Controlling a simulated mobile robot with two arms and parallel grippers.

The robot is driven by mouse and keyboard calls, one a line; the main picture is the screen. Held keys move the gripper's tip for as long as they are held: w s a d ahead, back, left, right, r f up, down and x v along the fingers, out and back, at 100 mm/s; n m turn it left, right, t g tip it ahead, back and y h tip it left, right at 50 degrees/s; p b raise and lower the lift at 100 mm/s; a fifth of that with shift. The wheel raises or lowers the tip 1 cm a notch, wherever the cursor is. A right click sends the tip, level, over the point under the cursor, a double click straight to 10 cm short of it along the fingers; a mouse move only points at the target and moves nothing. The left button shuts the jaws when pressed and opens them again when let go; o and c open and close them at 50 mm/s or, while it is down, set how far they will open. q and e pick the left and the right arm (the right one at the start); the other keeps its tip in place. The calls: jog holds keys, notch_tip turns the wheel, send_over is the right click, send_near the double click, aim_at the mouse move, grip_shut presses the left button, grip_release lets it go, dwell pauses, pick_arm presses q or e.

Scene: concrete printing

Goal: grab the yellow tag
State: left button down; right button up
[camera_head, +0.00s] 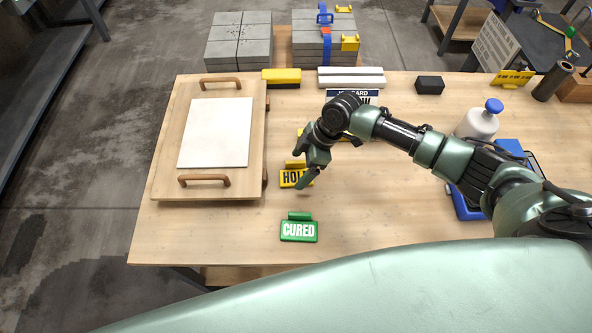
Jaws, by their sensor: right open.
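The yellow tag (290,180) has dark lettering, of which "HOL" shows, and a yellow block-like part at its upper edge. It lies on the wooden table near the right side of the board. My right gripper (299,171) is open at the tag, with its fingers spread over the tag's right part and hiding the end of the word. I cannot tell whether the fingers touch it. My left gripper is not in view.
A green "CURED" tag (299,231) lies nearer the front edge. A handled wooden board (168,150) with a white sheet is left.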

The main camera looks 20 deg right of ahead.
aim_at(296, 174)
jog(key=shift+a+f, duration=0.4)
jog(key=shift+f, duration=0.15)
jog(key=shift+w+a+f, duration=0.1)
jog(key=shift+a+f, duration=0.05)
jog(key=shift+f, duration=0.45)
jog(key=c, duration=1.5)
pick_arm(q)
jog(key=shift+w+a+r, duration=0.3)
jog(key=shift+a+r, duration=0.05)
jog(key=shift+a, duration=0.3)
pick_arm(e)
jog(key=shift+r, duration=0.15)
